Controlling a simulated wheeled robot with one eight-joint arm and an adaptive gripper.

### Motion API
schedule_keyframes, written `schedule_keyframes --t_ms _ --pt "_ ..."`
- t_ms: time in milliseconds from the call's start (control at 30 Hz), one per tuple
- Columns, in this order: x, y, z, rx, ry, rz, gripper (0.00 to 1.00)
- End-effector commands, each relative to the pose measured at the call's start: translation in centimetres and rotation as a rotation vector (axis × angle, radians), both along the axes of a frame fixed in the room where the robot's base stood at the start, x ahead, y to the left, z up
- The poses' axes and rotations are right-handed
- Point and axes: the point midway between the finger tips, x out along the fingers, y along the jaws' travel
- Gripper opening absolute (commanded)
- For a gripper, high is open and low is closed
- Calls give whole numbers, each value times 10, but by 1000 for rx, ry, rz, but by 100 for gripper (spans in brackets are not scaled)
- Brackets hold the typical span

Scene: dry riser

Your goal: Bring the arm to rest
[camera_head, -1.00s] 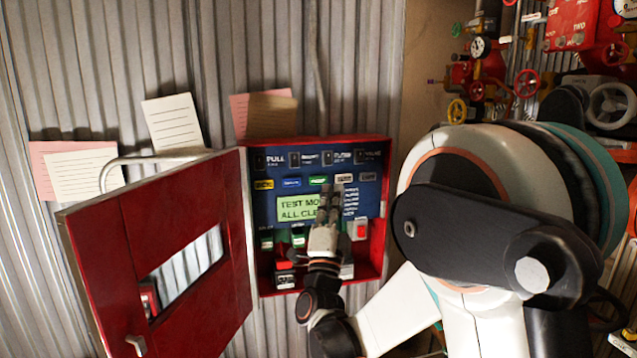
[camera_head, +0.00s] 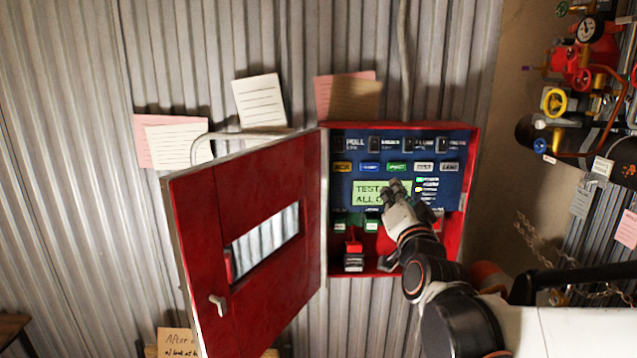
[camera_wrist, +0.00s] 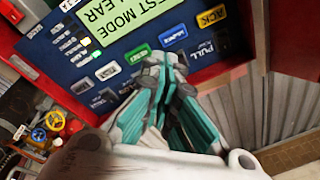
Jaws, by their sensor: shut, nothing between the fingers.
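My gripper (camera_head: 396,190) is in front of the open red panel box (camera_head: 474,195) on the corrugated wall, covering part of its green display (camera_head: 362,194). The visible display text begins "TEST" and "ALL". In the wrist view my gripper (camera_wrist: 160,62) is shut and empty, its fingers together in front of the blue panel (camera_wrist: 62,58). The display in the wrist view (camera_wrist: 115,22) reads "EST MODE" and "LEAR", upside down. I cannot tell whether the fingertips touch the panel. My arm comes in from the lower right.
The box's red door (camera_head: 205,270) hangs open to the left, with a small handle. Paper notes (camera_head: 260,102) are on the wall above. Pipes with a yellow valve wheel (camera_head: 554,101) and a gauge (camera_head: 590,28) stand at the right. A chain hangs below them.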

Motion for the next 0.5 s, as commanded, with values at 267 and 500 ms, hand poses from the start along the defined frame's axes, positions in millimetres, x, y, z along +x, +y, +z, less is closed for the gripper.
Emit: schedule_keyframes --t_ms 267,500 --pt "-77 1 -59 -282 371 81 0" --pt "-171 -13 -124 -508 697 163 0"
